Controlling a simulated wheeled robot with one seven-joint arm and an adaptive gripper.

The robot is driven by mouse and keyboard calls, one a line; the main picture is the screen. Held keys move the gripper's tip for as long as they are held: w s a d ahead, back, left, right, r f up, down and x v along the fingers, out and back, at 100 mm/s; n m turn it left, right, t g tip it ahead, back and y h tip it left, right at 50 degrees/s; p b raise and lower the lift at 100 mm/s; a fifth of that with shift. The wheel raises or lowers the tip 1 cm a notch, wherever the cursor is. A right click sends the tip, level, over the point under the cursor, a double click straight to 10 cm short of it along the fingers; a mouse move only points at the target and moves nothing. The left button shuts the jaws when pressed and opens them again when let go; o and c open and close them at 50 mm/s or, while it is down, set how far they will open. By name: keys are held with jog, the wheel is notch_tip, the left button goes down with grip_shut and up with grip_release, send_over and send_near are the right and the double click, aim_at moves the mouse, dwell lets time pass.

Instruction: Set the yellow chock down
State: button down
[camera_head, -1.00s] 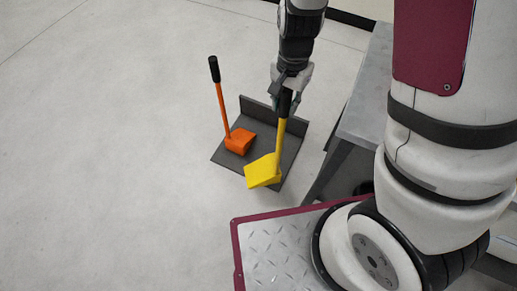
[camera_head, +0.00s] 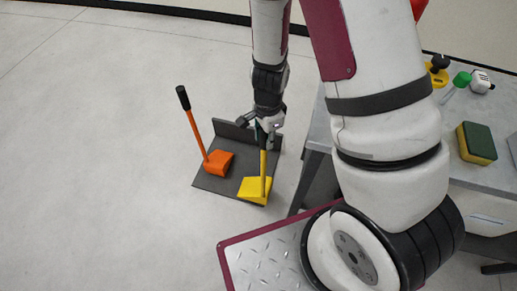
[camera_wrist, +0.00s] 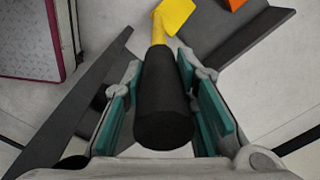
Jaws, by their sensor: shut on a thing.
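The yellow chock (camera_head: 255,190) is a wedge on a long yellow handle with a black grip. Its wedge is over the front right part of the dark tray (camera_head: 214,184); I cannot tell whether it touches. My gripper (camera_head: 263,132) is shut on the black grip, and the handle stands nearly upright below it. In the wrist view the black grip (camera_wrist: 163,100) is between the teal finger pads, and the yellow wedge (camera_wrist: 174,14) shows beyond it. An orange chock (camera_head: 217,163) with a leaning handle sits on the tray's left part.
The tray has a raised wall at its back. A grey table (camera_head: 440,150) stands close to its right, with a sponge (camera_head: 476,143) and tools on top. My base plate is in front. The floor to the left is clear.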

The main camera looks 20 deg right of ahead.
jog(key=w+d+f+b, duration=0.1)
jog(key=w+d+f, duration=0.1)
jog(key=w, duration=0.4)
jog(key=w+d+f+b, duration=0.2)
jog(key=w, duration=0.4)
jog(key=shift+f, duration=0.25)
jog(key=c, duration=1.3)
grip_release()
jog(key=shift+s+f, duration=0.1)
jog(key=shift+f, duration=0.05)
notch_tip(320, 180, up, 12)
jog(key=p, duration=0.3)
jog(key=shift+s+r+p, duration=0.15)
jog(key=shift+r+p, duration=0.05)
jog(key=shift+p, duration=0.2)
